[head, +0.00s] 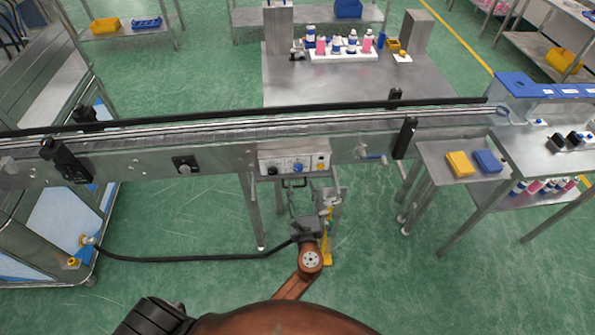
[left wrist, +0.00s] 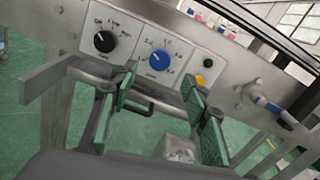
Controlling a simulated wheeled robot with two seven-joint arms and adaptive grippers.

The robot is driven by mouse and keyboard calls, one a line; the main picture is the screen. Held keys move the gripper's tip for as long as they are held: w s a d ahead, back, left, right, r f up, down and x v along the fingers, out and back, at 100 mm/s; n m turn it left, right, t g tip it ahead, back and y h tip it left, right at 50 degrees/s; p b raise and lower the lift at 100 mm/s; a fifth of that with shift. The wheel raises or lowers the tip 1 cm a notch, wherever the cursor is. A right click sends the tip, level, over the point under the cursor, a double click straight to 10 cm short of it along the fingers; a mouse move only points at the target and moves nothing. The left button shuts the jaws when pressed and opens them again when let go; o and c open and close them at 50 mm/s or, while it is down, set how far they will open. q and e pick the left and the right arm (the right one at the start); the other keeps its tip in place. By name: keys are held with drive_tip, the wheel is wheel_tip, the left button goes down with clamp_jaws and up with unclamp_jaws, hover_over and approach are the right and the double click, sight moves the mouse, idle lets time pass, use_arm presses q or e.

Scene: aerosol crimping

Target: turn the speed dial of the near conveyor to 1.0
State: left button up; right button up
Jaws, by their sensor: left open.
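The near conveyor (head: 220,143) runs across the head view. Its control panel (head: 293,163) faces me. The blue speed dial (left wrist: 160,62) sits in the middle of the panel, inside a printed number scale; which number its pointer marks is too small to read. It is tiny in the head view (head: 298,167). My left gripper (head: 308,216) is below and in front of the panel. In the left wrist view its green-padded fingers (left wrist: 158,84) are spread open, with nothing between them. The dial shows beyond and above the gap, apart from the fingers. My right gripper is not in view.
A black rotary knob (left wrist: 103,41) is left of the dial; a yellow button (left wrist: 198,80) is right of it. A dark handle (left wrist: 150,101) projects below the panel. A blue-handled crank (left wrist: 270,106) sits further right. A black hose (head: 190,259) runs low at left.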

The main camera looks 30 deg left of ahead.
sight(298, 170)
use_arm(q)
drive_tip(key=b+x, duration=0.1)
drive_tip(key=x, duration=0.6)
drive_tip(key=shift+w+a+f, duration=0.15)
drive_tip(key=shift+w, duration=0.2)
drive_tip(key=c, duration=1.2)
